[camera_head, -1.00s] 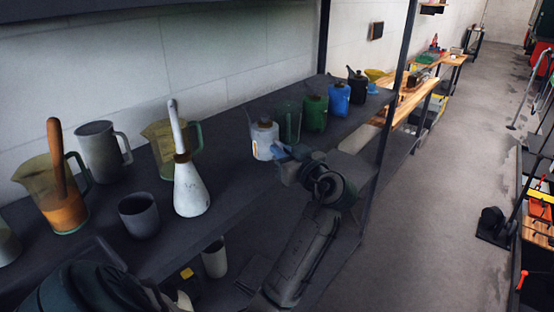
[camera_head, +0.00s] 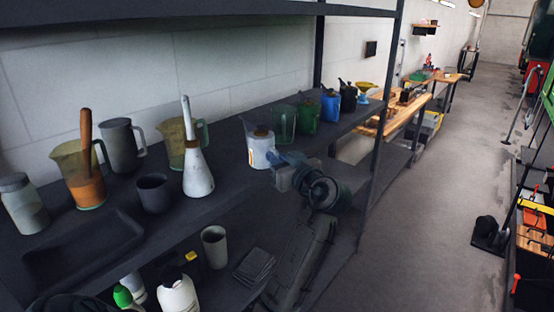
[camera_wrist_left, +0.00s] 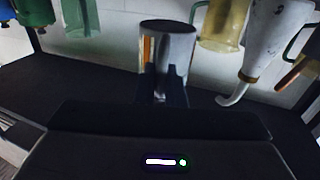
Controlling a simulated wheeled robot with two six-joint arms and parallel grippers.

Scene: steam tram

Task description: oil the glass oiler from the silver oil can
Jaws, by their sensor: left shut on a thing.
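The silver oil can (camera_head: 262,150) stands upright at the front of the dark shelf, with an orange and white label on its side. My left gripper (camera_head: 280,160) is shut on it from the front right. I cannot tell whether the can still touches the shelf. I cannot pick out a glass oiler in these views. My right gripper is not in view.
On the dark shelf (camera_head: 225,205) left of the can stand a white conical can (camera_head: 198,178), a grey cup (camera_head: 153,195) and several jugs. Behind and right are a green jug (camera_head: 283,124), a green can (camera_head: 307,115) and a blue can (camera_head: 330,106). The aisle floor (camera_head: 430,210) is open.

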